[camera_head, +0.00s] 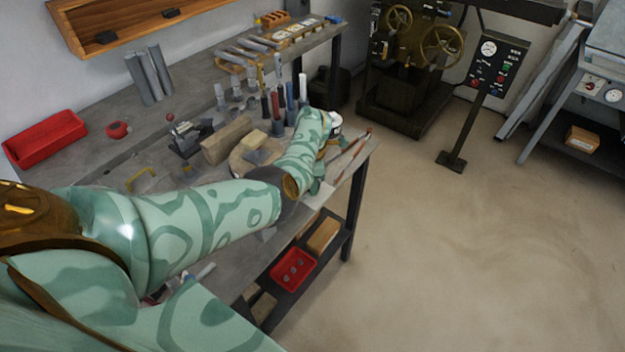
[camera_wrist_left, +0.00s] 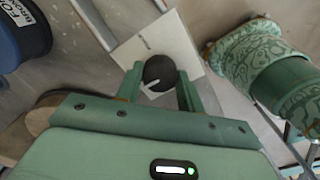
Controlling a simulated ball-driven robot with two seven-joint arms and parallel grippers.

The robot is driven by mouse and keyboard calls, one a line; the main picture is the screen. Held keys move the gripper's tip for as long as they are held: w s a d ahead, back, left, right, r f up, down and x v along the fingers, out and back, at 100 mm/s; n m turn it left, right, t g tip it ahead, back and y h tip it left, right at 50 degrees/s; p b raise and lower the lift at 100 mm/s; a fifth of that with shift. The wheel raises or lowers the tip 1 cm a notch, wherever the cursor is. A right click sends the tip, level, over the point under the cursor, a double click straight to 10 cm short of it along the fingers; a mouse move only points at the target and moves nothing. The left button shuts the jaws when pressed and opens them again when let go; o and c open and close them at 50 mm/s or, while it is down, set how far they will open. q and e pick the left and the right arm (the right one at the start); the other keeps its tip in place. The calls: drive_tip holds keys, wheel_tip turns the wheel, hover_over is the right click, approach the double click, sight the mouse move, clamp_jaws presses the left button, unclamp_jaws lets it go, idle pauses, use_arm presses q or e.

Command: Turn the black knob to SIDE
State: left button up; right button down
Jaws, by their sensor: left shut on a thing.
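The black knob (camera_wrist_left: 160,70) shows in the left wrist view, round, with a white pointer toward the lower left of the picture. It sits on a pale square plate (camera_wrist_left: 176,38) with a small dark mark above the knob; I cannot read any label. My left gripper (camera_wrist_left: 158,84) is shut on the knob, one green finger on each side. In the head view my left gripper (camera_head: 319,178) is at the right end of the workbench, and the knob is hidden there. My right gripper is not seen clearly in either view.
The grey workbench (camera_head: 92,158) holds a wooden block (camera_head: 227,139), a red tray (camera_head: 45,138) and several upright tools. A dark blue cup (camera_wrist_left: 22,35) stands close to the left gripper. Open floor (camera_head: 450,250) lies to the right.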

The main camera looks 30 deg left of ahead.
use_arm(q)
drive_tip(key=o, duration=1)
wheel_tip(320, 180, up, 16)
drive_tip(key=p, duration=0.7)
drive_tip(key=shift+r, duration=0.15)
